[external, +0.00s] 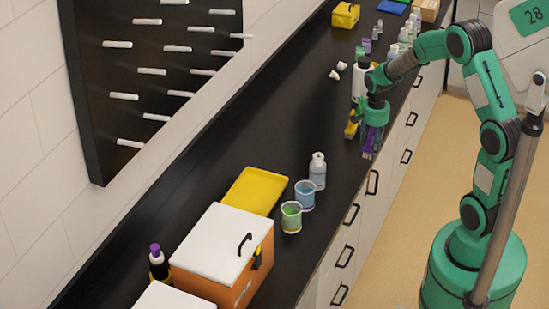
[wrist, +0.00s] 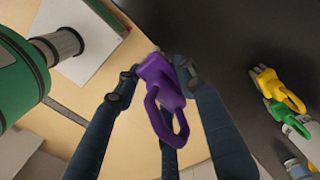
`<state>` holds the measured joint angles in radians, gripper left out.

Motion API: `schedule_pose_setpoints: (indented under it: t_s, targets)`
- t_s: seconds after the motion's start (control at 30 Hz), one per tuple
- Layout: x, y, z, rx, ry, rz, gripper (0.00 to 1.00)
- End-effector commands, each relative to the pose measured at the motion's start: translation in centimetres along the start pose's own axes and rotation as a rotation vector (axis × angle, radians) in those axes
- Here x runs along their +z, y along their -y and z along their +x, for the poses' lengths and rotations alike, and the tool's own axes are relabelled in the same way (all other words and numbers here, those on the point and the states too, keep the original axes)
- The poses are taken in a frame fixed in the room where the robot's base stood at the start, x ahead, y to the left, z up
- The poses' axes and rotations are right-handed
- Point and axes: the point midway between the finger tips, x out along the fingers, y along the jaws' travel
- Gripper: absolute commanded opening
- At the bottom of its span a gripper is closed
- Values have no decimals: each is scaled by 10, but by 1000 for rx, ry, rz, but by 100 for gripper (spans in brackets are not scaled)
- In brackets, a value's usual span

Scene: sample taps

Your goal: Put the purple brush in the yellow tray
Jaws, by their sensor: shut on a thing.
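The purple brush (external: 370,142) is held in my gripper (external: 369,150) near the front edge of the black counter. In the wrist view the brush (wrist: 160,80) sits between the dark fingers of my gripper (wrist: 158,72), which are shut on it. Its looped part (wrist: 178,128) points down in that view. The floor and the counter edge show behind it, so it is off the counter top. The yellow tray (external: 257,188) lies flat and empty on the counter, well to the lower left of my gripper.
A blue cup (external: 305,195), a green cup (external: 291,217) and a clear bottle (external: 317,171) stand right of the tray. An orange box with a white lid (external: 222,245) stands in front of it. Yellow (wrist: 277,90) and green (wrist: 281,114) looped items lie near my gripper.

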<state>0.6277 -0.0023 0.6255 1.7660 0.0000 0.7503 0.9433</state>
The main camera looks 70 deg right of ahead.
Motion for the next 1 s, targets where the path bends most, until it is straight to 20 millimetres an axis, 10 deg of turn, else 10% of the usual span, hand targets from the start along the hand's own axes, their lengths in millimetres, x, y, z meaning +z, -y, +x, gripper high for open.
schedule_pose_setpoints:
  t_s: [0.43, 1.0]
  targets:
    - [2, 3, -74, 2, 1, -2, 13]
    - [58, 110, -81, 0, 0, -6, 13]
